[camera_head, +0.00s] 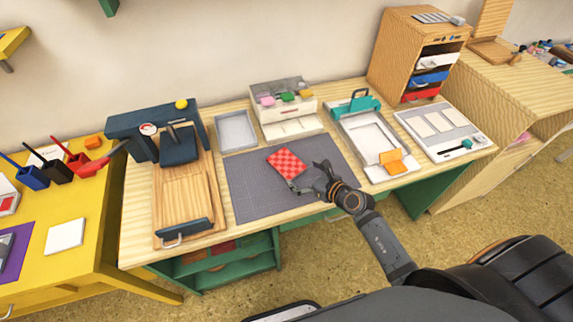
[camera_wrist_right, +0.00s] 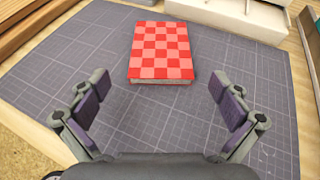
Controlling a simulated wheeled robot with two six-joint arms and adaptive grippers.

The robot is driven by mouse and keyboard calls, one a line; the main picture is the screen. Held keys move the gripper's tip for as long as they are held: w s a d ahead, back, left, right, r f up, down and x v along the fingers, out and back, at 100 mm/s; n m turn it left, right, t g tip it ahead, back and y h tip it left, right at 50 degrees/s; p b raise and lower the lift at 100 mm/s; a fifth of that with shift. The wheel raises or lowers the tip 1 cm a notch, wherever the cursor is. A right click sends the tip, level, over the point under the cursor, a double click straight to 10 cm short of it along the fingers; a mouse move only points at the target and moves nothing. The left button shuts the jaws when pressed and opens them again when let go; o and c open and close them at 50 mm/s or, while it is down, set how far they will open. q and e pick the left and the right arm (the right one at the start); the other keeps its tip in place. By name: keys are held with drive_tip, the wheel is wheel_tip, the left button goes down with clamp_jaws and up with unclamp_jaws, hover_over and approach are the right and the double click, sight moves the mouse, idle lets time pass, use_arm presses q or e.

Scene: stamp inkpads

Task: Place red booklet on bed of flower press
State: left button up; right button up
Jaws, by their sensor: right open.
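The red booklet (camera_head: 287,163) has a red and pink checked cover. It lies flat on the grey cutting mat (camera_head: 250,192) in the middle of the table. The booklet also shows in the right wrist view (camera_wrist_right: 160,52), ahead of the fingertips. My right gripper (camera_head: 308,184) is open and empty over the mat, just in front of the booklet and apart from it; its two fingers show in the wrist view (camera_wrist_right: 158,105). The flower press stands left of the mat, with a wooden bed (camera_head: 182,190) and a dark blue raised press head (camera_head: 178,146). My left gripper is not in view.
A grey tray (camera_head: 219,132) and a box of colored pads (camera_head: 285,106) stand behind the mat. A white tray with a teal clamp (camera_head: 352,104) is at the right. The mat's left part is clear. The press's front handle bar (camera_head: 184,230) is raised.

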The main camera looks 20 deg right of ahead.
sight(286, 162)
drive_tip(key=x, duration=0.6)
drive_tip(key=shift+w+a+r, duration=0.15)
drive_tip(key=shift+w+a, duration=0.05)
drive_tip(key=shift+w, duration=0.25)
drive_tip(key=shift+s+r, duration=0.1)
drive_tip(key=shift+c, duration=1.2)
drive_tip(key=c, duration=1)
drive_tip(key=shift+r, duration=0.1)
drive_tip(key=shift+c, duration=0.2)
drive_tip(key=shift+r, duration=0.25)
wheel_tip(286, 162, up, 3)
drive_tip(key=shift+d+f+p, duration=0.1)
drive_tip(key=shift+f+p, duration=0.05)
drive_tip(key=shift+p, duration=0.3)
drive_tip(key=s+d+r+p, duration=0.4)
drive_tip(key=s+d+r, duration=0.4)
drive_tip(key=s, duration=0.3)
drive_tip(key=shift+s+r+p, duration=0.15)
drive_tip(key=shift+r+p, duration=0.15)
drive_tip(key=shift+r, duration=0.5)
